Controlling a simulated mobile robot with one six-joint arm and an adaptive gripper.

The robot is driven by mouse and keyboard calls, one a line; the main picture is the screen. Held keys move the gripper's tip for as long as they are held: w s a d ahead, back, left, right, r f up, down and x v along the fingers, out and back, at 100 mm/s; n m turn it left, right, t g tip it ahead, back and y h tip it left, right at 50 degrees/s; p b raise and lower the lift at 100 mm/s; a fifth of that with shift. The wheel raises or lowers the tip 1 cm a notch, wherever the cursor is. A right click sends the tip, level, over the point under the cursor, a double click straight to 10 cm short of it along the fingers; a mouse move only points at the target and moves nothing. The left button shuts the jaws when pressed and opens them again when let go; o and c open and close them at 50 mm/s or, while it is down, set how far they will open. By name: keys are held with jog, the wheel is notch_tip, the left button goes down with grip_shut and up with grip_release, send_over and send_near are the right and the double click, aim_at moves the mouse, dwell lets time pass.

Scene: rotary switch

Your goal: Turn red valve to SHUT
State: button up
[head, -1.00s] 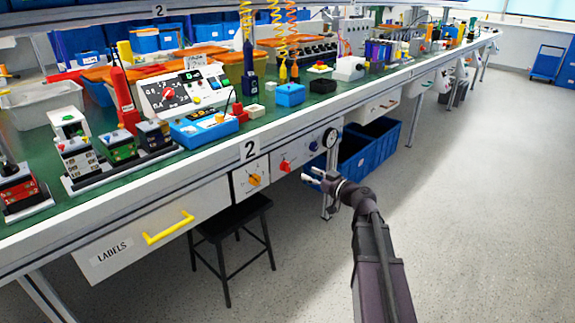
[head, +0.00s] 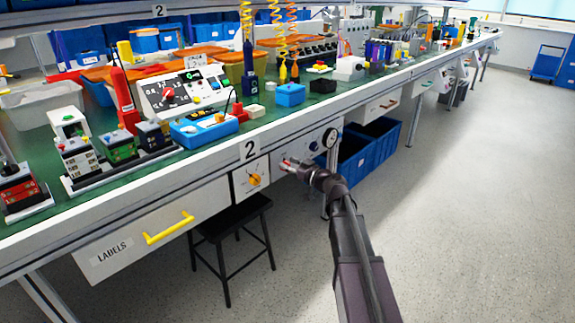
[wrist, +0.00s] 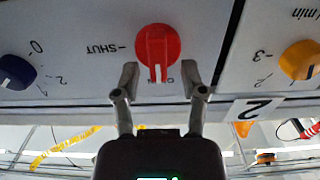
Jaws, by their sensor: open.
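The red valve (wrist: 157,46) is a round knob with a raised grip on a pale panel under the bench. In the wrist view, which looks upside down, its white line points down to a partly hidden label starting with O. The SHUT mark (wrist: 101,49) is to its left, so the line is off SHUT. My gripper (wrist: 160,72) is open, with one finger on each side of the knob's lower part. I cannot tell whether the fingers touch it. In the head view my gripper (head: 289,164) covers most of the valve.
A yellow-orange knob (wrist: 300,60) and a dark blue knob (wrist: 15,72) flank the valve on the panel. The bench edge (head: 200,165) runs above. A black stool (head: 235,218) and blue bins (head: 352,160) stand below.

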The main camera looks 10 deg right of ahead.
grip_shut()
jog(key=shift+s+a, duration=0.1)
jog(key=shift+a, duration=0.25)
jog(key=shift+d, duration=0.25)
